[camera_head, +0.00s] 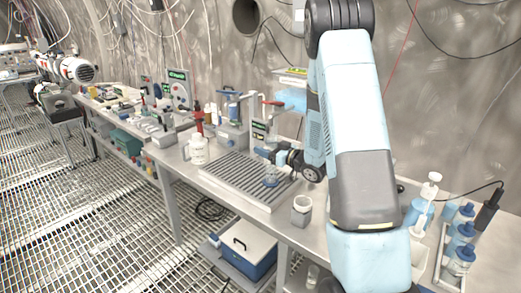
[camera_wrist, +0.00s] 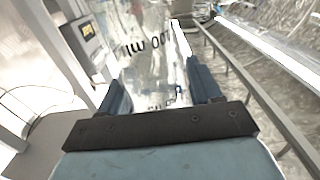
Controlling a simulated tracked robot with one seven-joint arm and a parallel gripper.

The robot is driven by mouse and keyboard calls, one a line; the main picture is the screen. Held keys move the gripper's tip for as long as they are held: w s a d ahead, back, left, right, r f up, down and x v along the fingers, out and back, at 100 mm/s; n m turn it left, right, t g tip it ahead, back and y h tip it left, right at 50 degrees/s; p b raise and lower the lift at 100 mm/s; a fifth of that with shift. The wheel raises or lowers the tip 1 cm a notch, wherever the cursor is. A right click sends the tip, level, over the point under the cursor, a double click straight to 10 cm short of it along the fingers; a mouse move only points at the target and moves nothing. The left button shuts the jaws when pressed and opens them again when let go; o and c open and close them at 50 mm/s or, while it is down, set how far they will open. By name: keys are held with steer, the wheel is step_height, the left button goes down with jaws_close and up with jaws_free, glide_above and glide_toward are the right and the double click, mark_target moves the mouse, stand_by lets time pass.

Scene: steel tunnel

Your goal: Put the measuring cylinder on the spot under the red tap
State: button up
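The clear measuring cylinder (camera_head: 271,179) stands upright at the right part of the slatted drip tray (camera_head: 228,165). I cannot tell whether its foot touches the slats. In the wrist view the cylinder (camera_wrist: 155,60) fills the space between my fingers, with its millilitre print showing. My gripper (camera_head: 272,156) is shut on it, a finger on each side; the fingers also show in the wrist view (camera_wrist: 160,92). The red tap (camera_head: 274,103) is behind and above my gripper. The spot under it is not clearly visible. A blue tap (camera_head: 230,93) is to its left.
A white bottle (camera_head: 198,151) stands at the tray's left. A small pale jar (camera_head: 301,209) stands near the bench's front edge, right of the tray. A wash bottle (camera_head: 420,212) and a rack of blue bottles (camera_head: 461,238) are at the right. The tray's middle is clear.

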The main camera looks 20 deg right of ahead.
steer(key=shift+o, duration=0.9)
steer(key=shift+a, duration=0.15)
steer(key=shift+r, duration=0.1)
